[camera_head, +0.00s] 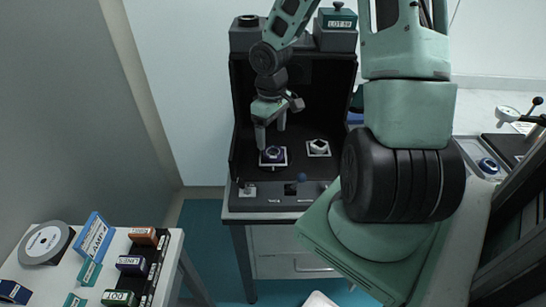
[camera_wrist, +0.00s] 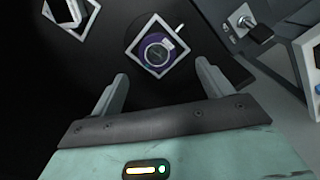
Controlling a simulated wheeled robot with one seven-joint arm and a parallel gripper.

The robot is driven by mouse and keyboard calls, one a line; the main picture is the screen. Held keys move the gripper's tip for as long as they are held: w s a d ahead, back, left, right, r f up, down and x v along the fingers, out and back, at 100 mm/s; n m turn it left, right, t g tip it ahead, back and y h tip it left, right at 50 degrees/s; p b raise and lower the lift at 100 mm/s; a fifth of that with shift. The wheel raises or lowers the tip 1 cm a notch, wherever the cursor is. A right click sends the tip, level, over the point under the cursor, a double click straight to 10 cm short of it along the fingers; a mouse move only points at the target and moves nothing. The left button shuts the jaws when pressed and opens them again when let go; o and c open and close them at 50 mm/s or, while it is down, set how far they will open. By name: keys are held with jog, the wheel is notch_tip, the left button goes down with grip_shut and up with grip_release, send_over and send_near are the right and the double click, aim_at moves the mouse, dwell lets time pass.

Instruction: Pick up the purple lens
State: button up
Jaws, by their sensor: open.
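The purple lens (camera_head: 273,154) is a dark round piece on a white square mount inside the black open-front box. In the wrist view the lens (camera_wrist: 157,50) shows a purple surround inside its white-edged square, just beyond the fingertips. My gripper (camera_head: 271,138) is open and empty, pointing down close above the lens. In the wrist view my gripper (camera_wrist: 160,72) has its two fingers spread wide, one on each side below the lens, not touching it as far as I can see.
A second white square mount (camera_head: 319,147) with a light piece stands to the right of the lens. The black box (camera_head: 240,110) has walls at the sides and back. A front ledge (camera_head: 275,203) has knobs. A white table (camera_head: 110,240) with labelled boxes is at lower left.

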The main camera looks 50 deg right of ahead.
aim_at(273, 151)
jog(key=shift+d+f+b, duration=0.15)
jog(key=shift+f+b, duration=0.15)
jog(key=shift+f, duration=1.25)
jog(key=shift+d+f+b, duration=0.1)
jog(key=shift+f+b, duration=0.2)
jog(key=shift+f, duration=1.25)
jog(key=shift+c, duration=0.3)
jog(key=c, duration=1.1)
